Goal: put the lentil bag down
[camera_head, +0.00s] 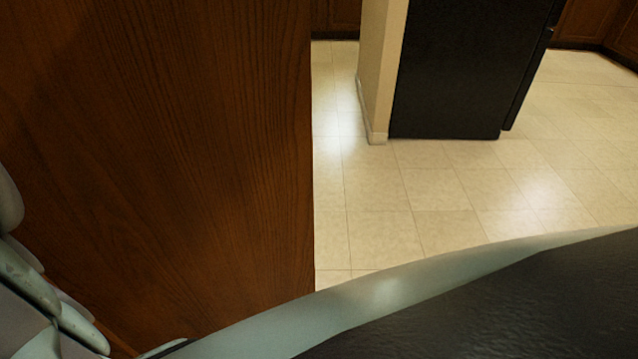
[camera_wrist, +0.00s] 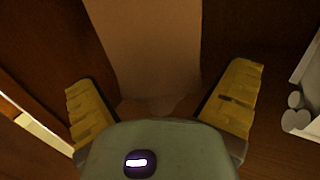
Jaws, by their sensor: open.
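My gripper (camera_wrist: 163,80) shows in the wrist view, with its two yellow ridged fingers spread wide apart. A plain tan-brown shape (camera_wrist: 150,50), likely the lentil bag, stands beyond and between the fingers. Its lower end looks crumpled and is partly hidden by the gripper's body. Dark gaps show between it and both fingers, and neither finger visibly touches it. The picture is dim, and no label can be read. The head view shows neither the bag nor the gripper fingers.
A dark wooden panel (camera_head: 170,150) fills the left of the head view, close to me. Right of it is open tiled floor (camera_head: 420,195). A wall end (camera_head: 379,70) and a black fridge-like appliance (camera_head: 460,75) stand beyond. Dark wood surrounds the gripper in the wrist view.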

